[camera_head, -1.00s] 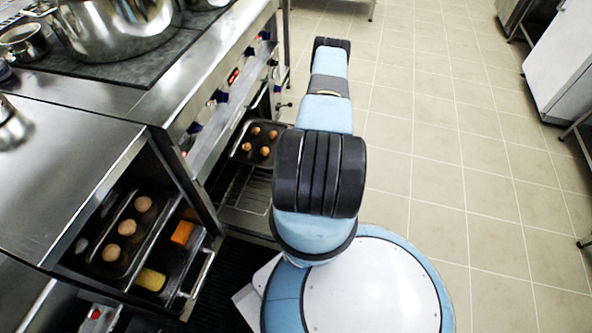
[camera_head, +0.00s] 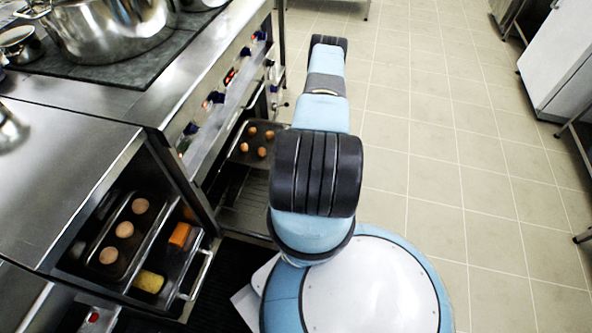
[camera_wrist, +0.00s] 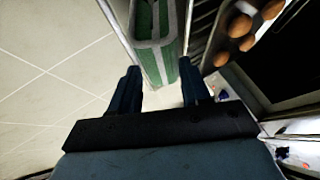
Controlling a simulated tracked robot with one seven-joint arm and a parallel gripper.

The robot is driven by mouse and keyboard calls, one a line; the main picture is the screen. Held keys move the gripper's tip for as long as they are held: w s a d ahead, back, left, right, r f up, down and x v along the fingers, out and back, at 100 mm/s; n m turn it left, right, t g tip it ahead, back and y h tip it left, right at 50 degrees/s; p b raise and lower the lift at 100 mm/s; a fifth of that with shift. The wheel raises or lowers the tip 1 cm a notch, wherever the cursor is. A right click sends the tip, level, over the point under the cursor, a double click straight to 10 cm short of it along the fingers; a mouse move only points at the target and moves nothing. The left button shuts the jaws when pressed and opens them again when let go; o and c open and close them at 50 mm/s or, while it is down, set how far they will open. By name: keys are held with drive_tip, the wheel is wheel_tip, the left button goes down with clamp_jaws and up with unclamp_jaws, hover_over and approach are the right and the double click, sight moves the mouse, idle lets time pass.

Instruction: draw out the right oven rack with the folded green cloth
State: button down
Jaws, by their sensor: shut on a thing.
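The folded green cloth (camera_wrist: 145,22) has pale grey edges and shows in the wrist view at top centre. My gripper (camera_wrist: 158,68) has a dark finger on each side of it and is shut on it. Whether the rack's front bar is inside the cloth is hidden. The right oven rack (camera_head: 247,195) shows in the head view low in the open oven, partly behind my arm. A dark tray (camera_head: 243,156) with several round brown items is at the oven opening; these items (camera_wrist: 240,24) also show at top right in the wrist view. My arm hides the gripper and cloth in the head view.
At left, another open compartment holds a tray (camera_head: 101,238) of brown rounds, with an orange block (camera_head: 180,235) and a yellow block (camera_head: 149,281) beside it, behind a bar handle (camera_head: 197,275). Pots (camera_head: 105,38) stand on the stove. The tiled floor (camera_head: 450,190) at right is clear.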

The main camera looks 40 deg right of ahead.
drive_tip(key=shift+s+d+r, duration=0.15)
drive_tip(key=shift+s+r, duration=0.1)
drive_tip(key=shift+r, duration=0.05)
idle(1.9)
drive_tip(key=shift+s+d+r, duration=0.35)
drive_tip(key=shift+s, duration=0.05)
idle(0.7)
drive_tip(key=shift+a+r, duration=0.1)
idle(0.8)
drive_tip(key=shift+s+r, duration=0.15)
drive_tip(key=shift+r, duration=0.2)
idle(0.5)
drive_tip(key=r, duration=0.1)
drive_tip(key=s+d+r, duration=0.1)
drive_tip(key=s+r, duration=0.1)
drive_tip(key=r, duration=0.1)
drive_tip(key=shift+s+d, duration=0.2)
drive_tip(key=shift+d, duration=0.1)
idle(0.5)
idle(0.5)
